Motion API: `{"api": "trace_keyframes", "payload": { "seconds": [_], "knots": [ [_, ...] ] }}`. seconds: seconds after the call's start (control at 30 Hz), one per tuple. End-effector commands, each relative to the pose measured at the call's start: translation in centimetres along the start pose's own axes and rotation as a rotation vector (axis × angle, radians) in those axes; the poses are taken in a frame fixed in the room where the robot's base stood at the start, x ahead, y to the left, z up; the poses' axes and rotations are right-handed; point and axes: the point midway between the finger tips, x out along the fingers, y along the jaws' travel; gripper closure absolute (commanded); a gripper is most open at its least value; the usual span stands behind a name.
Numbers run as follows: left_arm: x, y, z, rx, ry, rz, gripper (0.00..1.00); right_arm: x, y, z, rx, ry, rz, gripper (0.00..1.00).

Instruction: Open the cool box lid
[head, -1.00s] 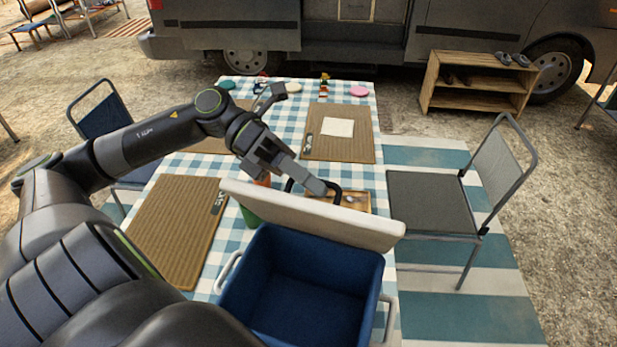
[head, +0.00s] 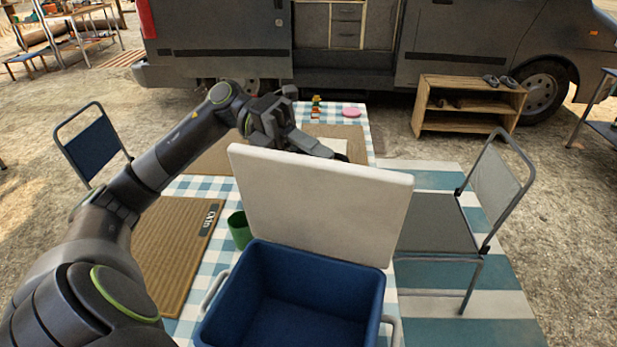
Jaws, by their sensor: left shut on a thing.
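The cool box (head: 285,318) is blue with pale side handles and stands at the front of the table, its inside in view and empty where I can see. Its white lid (head: 318,205) is raised, standing nearly upright at the far side of the box. My left gripper (head: 312,148) is at the lid's upper edge, partly behind it, and is shut. What its fingertips grip is hidden by the lid; a dark piece shows just past them. My right gripper is not in view.
The table has a checked cloth (head: 215,258), woven mats (head: 165,250) and a green cup (head: 239,230) left of the lid. A folding chair (head: 440,222) stands at the right. A wooden shelf (head: 468,107) and the van are behind.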

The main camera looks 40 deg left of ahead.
Motion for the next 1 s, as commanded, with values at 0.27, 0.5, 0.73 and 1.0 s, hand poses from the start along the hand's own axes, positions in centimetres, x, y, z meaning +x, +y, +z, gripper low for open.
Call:
{"api": "trace_keyframes", "payload": {
  "seconds": [0.27, 0.5, 0.73, 1.0],
  "knots": [
    [-0.8, 1.2, 2.0, -0.110, -0.003, -0.047, 1.00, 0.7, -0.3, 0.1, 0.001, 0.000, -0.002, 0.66],
    [-1.0, 1.5, 2.5, -0.140, -0.003, -0.058, 1.00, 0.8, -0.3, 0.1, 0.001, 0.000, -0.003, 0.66],
    [-1.0, 1.5, 2.5, -0.141, -0.003, -0.058, 1.00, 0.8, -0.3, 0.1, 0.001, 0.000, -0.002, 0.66],
    [-1.0, 1.5, 2.5, -0.141, -0.002, -0.057, 0.69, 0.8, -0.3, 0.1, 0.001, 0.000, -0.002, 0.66]
  ]
}}
